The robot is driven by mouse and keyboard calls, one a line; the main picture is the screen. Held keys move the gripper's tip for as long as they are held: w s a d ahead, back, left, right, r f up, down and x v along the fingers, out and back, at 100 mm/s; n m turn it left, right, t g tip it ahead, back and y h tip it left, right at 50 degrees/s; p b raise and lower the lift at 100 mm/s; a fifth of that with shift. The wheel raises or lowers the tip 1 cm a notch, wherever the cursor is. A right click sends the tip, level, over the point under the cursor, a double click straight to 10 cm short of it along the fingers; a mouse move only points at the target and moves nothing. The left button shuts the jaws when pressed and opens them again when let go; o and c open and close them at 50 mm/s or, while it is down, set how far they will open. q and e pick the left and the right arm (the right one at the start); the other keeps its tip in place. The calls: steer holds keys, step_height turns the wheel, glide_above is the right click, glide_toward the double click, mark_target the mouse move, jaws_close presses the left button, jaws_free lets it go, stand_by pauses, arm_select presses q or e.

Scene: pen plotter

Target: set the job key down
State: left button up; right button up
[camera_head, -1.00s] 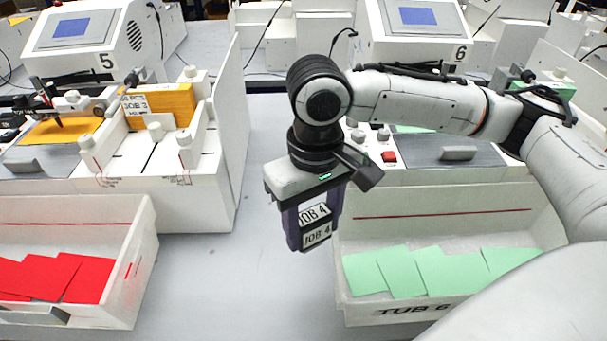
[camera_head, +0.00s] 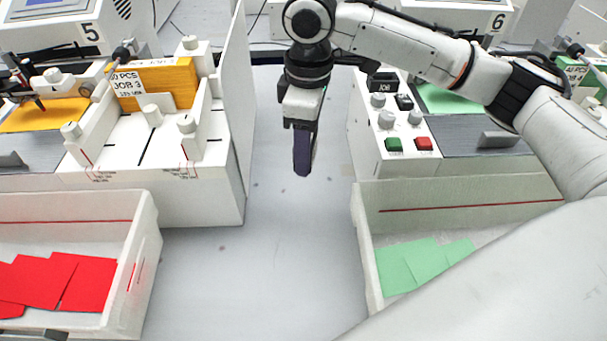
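My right gripper (camera_head: 303,155) hangs over the grey surface between stations 5 and 6. It is turned edge-on, so one dark purple finger faces the camera. The job key, labelled JOB 4 in the earlier view, is mostly hidden behind that finger; only a thin pale edge (camera_head: 314,146) shows beside it. The gripper appears shut on it, apart from the surface. A black block marked JOB (camera_head: 382,83) sits on the station 6 panel, to the right of the gripper. My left gripper is not in view.
Green (camera_head: 394,144) and red (camera_head: 424,144) buttons and grey knobs are on the station 6 panel. A tub of green cards (camera_head: 366,245) is at front right, a tub of red cards (camera_head: 148,250) at front left. The grey surface (camera_head: 270,260) between them is clear.

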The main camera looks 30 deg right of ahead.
steer(key=w+d+f+n+b, duration=0.1)
steer(key=w+d+f+n, duration=0.15)
steer(key=w+n, duration=0.35)
steer(key=shift+n, duration=0.8)
steer(key=f, duration=0.6)
steer(key=s+f, duration=0.1)
steer(key=f, duration=0.2)
steer(key=shift+f, duration=0.3)
steer(key=shift+f, duration=0.15)
steer(key=o, duration=1)
step_height(320, 180, up, 12)
steer(key=shift+r, duration=0.15)
